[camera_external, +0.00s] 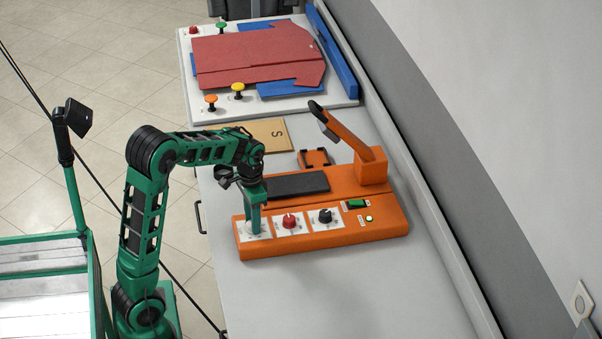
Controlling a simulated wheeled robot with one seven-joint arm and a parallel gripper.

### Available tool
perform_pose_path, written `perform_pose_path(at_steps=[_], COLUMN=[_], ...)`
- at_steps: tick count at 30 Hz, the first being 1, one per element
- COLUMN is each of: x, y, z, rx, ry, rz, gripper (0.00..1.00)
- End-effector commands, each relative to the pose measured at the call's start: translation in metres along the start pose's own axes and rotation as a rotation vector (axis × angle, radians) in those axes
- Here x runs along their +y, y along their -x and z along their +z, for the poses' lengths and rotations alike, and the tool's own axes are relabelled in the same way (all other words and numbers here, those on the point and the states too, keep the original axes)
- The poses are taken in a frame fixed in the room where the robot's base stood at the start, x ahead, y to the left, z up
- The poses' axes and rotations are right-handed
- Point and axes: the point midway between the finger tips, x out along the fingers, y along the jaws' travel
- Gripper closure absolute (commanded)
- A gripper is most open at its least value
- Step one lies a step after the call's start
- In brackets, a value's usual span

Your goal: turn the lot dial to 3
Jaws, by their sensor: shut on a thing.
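An orange machine (320,242) stands on the grey counter with a row of dials on white plates along its front. My gripper (254,231) points down over the leftmost plate (244,229) and is shut on the dial there. That dial is hidden by the fingers, so its setting cannot be read. A red dial (289,222) sits on the middle plate and a black dial (325,216) on the right one. The labels are too small to read, so I cannot tell by name which is the lot dial.
The counter front (350,300) is clear.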

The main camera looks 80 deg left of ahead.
Motion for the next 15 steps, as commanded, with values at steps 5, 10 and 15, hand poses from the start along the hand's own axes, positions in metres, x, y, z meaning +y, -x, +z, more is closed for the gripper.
perform_pose_path(at_steps=[5,10,15], x=[0.0014,0.0017,0.0012], y=[0.0008,0.0008,0.0009], z=[-0.0017,-0.002,-0.0019], rx=[0.003,0.004,0.004], ry=[-0.171,-0.333,-0.494], rz=[0.0,0.0,-0.001], gripper=[0.91,0.91,0.91])
